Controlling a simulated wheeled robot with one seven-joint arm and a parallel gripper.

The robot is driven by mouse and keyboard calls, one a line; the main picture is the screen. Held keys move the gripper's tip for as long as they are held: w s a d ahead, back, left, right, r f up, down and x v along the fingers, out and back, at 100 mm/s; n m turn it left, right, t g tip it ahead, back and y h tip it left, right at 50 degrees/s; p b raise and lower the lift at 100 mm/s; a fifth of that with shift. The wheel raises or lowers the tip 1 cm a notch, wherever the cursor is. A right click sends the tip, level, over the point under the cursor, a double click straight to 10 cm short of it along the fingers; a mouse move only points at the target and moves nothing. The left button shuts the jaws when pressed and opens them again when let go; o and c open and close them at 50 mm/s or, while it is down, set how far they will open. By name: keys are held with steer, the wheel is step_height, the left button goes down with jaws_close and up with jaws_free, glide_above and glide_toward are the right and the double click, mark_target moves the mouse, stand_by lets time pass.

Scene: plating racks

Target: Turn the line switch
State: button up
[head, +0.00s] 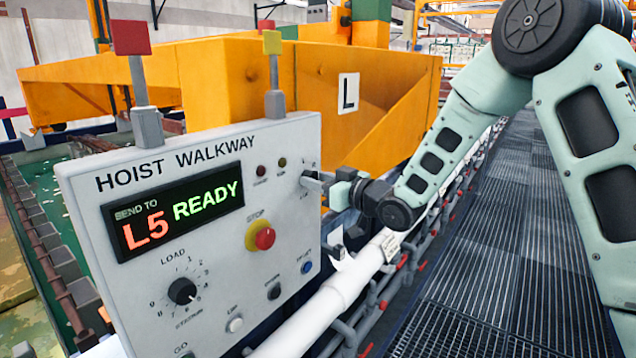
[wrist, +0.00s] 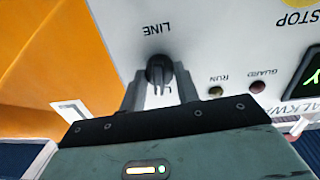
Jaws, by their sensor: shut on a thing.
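The line switch (wrist: 158,68) is a small black rotary knob on the white panel, under the upside-down word LINE in the wrist view. My gripper (wrist: 161,80) has one finger on each side of the knob and is shut on it. A letter of the switch's marking shows between the fingers; other markings are hidden. In the head view my gripper (head: 318,183) reaches the panel's upper right from the right and mostly hides the switch. The hoist walkway panel (head: 80,205) has a display (head: 178,210) reading "SEND TO L5 READY".
A red stop button (head: 264,238) on a yellow collar, a load dial (head: 182,291) and several small buttons share the panel. An orange beam (head: 290,75) with an L plate stands behind it. A white pipe (head: 325,300) runs below my gripper. Grated walkway (head: 500,230) lies at right.

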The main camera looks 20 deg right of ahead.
steer(key=shift+d+m+g+p, duration=0.15)
steer(key=shift+m+p, duration=0.3)
steer(key=shift+m, duration=2)
steer(key=shift+m+g+p, duration=0.15)
steer(key=shift+m+p, duration=0.3)
steer(key=shift+m, duration=2)
steer(key=o, duration=1)
steer(key=shift+c, duration=0.2)
steer(key=f+b+v, duration=0.1)
steer(key=b+v, duration=0.4)
steer(key=v, duration=1.2)
steer(key=shift+d+r, duration=0.2)
steer(key=shift+r, duration=0.25)
